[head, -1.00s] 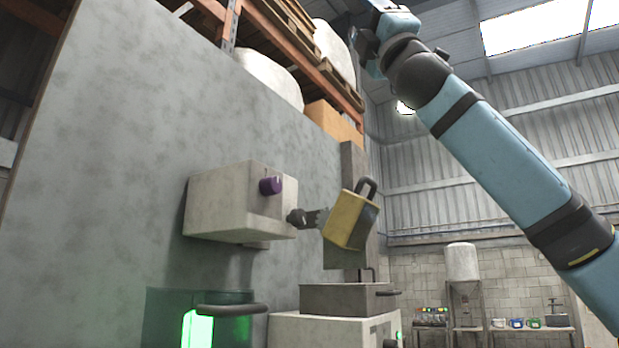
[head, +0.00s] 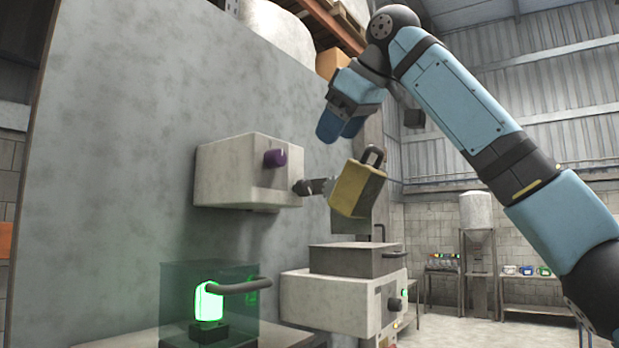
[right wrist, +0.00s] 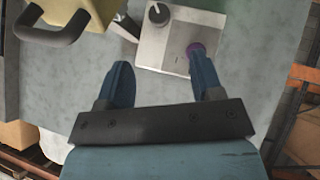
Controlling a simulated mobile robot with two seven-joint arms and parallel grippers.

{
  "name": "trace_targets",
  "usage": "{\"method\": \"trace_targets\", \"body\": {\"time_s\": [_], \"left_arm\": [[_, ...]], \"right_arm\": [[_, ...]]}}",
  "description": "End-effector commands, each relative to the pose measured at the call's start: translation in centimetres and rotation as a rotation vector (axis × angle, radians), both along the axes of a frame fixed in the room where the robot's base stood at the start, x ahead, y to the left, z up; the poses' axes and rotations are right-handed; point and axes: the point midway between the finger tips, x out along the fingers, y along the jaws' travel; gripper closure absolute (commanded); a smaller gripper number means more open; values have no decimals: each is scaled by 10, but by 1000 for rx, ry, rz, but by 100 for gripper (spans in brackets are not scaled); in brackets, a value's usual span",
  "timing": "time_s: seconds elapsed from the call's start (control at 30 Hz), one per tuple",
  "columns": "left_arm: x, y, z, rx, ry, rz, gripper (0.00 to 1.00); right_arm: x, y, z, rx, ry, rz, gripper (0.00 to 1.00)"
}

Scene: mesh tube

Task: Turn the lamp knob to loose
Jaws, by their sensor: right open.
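A purple knob (head: 275,158) sticks out of the front of a pale box (head: 225,172) on the grey wall. In the right wrist view the purple knob (right wrist: 196,48) shows just at the tip of one finger, partly hidden. A green glowing lamp (head: 208,302) stands in a clear case (head: 240,320) at lower left; I cannot tell a knob on the lamp itself. My right gripper (head: 340,130) is open and empty, above and to the right of the box. In the right wrist view its fingers (right wrist: 158,60) are spread, with wall and box beyond them. My left gripper is not in view.
A yellow container (head: 352,190) with a dark handle hangs tilted on a dark arm at the box's right, below my right gripper. A grey lidded bin (head: 350,260) sits on a pale machine (head: 335,300) underneath. The wall left of the box is bare.

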Motion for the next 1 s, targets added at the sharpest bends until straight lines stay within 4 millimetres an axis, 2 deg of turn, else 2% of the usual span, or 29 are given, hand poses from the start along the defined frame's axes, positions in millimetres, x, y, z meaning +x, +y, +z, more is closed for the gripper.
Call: {"method": "trace_targets", "body": {"time_s": [0.3,0.5,0.7,1.0], "left_arm": [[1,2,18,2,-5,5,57],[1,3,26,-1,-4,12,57],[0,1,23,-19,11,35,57],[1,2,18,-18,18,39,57]], "right_arm": [[42,29,-43,-1,1,0,40],[62,43,-65,-1,-2,-1,40],[72,50,-77,0,-3,0,40],[74,51,-79,1,-4,0,40]]}}
